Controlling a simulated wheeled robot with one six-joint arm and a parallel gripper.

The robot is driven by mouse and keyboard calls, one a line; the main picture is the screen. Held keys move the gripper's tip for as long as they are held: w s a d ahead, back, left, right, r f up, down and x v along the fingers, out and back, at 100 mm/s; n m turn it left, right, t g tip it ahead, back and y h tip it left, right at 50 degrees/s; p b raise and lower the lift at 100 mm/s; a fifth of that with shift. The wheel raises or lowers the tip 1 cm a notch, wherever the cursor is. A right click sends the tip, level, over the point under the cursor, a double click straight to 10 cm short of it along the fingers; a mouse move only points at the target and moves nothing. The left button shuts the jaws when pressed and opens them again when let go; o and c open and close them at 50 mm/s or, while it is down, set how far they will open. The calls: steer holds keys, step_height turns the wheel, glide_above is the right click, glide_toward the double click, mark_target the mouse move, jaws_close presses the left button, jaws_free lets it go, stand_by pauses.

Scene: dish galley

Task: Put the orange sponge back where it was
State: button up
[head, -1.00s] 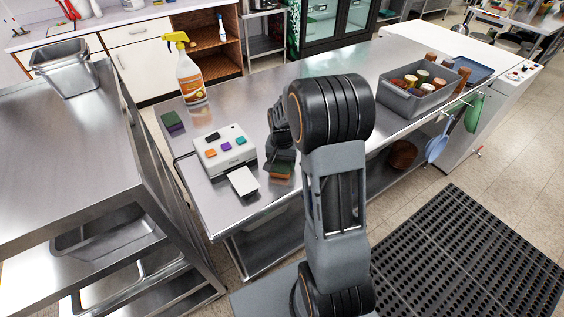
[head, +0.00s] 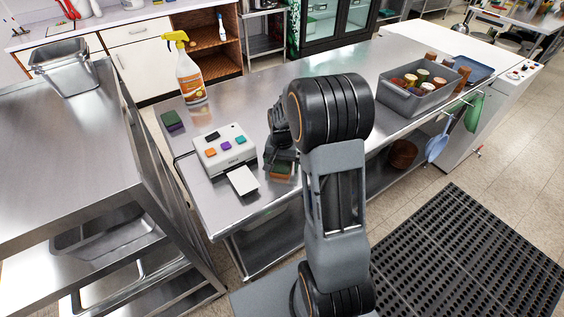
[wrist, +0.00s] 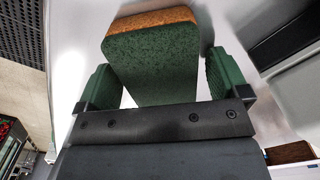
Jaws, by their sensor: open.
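The orange sponge (wrist: 152,57), with a green scouring face and an orange-brown edge, shows large in the wrist view. In the head view the sponge (head: 282,174) is on the steel counter near its front edge, right of the button box, partly hidden by my gripper. My gripper (wrist: 160,80) is open, with one green-padded finger on each side of the sponge. Narrow gaps show between the sponge and both fingers. In the head view my gripper (head: 280,160) is right over the sponge. I cannot tell how far down the fingers reach beside it.
A white box (head: 225,150) with coloured buttons and a white card stands just left of my gripper. A purple and green sponge (head: 172,121) and a spray bottle (head: 190,80) are further left. A grey bin of jars (head: 420,100) stands at the right. The counter middle is clear.

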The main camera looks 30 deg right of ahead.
step_height(320, 180, up, 11)
steer(key=s+a+r+n+t, duration=0.2)
steer(key=s+a+n, duration=0.2)
steer(key=s, duration=0.4)
steer(key=s+a+r+n+t, duration=0.1)
steer(key=s+a+r+n, duration=0.1)
steer(key=s+a, duration=0.3)
steer(key=shift+s+a+n+t, duration=0.4)
steer(key=shift+s+n, duration=0.5)
steer(key=shift+s, duration=0.8)
